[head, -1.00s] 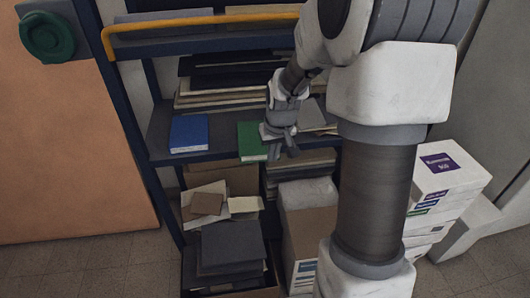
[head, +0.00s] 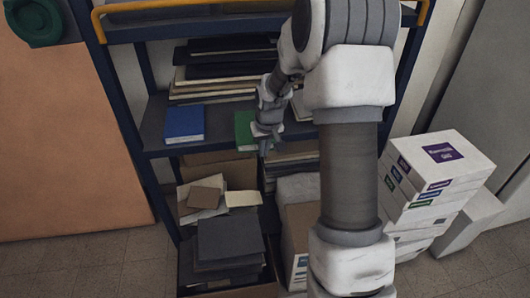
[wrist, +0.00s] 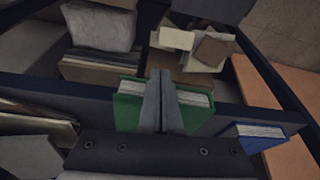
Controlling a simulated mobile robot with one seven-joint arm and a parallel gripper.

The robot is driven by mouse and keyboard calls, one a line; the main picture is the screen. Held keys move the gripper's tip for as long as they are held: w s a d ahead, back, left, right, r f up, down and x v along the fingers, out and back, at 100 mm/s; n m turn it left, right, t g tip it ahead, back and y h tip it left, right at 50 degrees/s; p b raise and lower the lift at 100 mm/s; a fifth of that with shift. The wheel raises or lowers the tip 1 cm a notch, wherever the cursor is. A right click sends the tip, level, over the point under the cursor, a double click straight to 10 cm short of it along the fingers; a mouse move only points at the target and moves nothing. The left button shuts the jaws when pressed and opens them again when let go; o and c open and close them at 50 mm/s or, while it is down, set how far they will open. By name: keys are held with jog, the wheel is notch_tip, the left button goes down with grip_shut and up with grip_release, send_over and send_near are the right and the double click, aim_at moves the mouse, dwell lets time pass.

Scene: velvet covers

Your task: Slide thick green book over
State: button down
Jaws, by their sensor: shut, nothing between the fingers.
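The green book (head: 243,130) lies near the front edge of the blue-framed shelf (head: 225,147), to the right of the blue book (head: 184,123). My gripper (head: 265,150) is at its right side in the head view and hides part of it. In the wrist view my gripper (wrist: 162,85) is shut and empty, with its fingers lying across the middle of the green book (wrist: 128,108). The book's cover and pale page edges show on both sides of the fingers. Whether the fingers touch it I cannot tell. The blue book (wrist: 255,133) shows at the right.
Stacked dark and pale books (head: 215,75) lie behind on the same shelf. Below are a box of dark folders (head: 230,245) and small cartons (head: 207,197). White boxes (head: 440,165) stand on the floor at the right. Shelf surface between the two books is clear.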

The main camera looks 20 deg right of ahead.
jog(key=shift+w+d+p, duration=0.15)
jog(key=shift+w+p, duration=0.35)
jog(key=shift+w, duration=0.9)
jog(key=shift+w+d+p, duration=0.15)
jog(key=shift+w+p, duration=0.3)
jog(key=shift+w, duration=0.95)
jog(key=shift+s, duration=0.15)
